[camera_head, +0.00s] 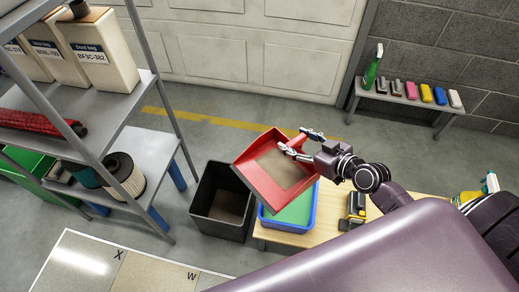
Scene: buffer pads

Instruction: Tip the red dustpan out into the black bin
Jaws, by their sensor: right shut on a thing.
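The red dustpan (254,153) is in the middle of the head view, with a patch of brown dirt (284,172) on its pan. My right gripper (297,142) is shut on the dustpan near its handle, at the far right side. The dustpan is above the blue tray, and its left edge reaches toward the black bin (214,229). The bin stands on the floor, open at the top, with a brownish inside bottom. Whether the dustpan is tilted is hard to tell. My left gripper is not in view.
A metal shelf (133,125) stands left of the bin. A bench (397,99) with colored items is at the back wall.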

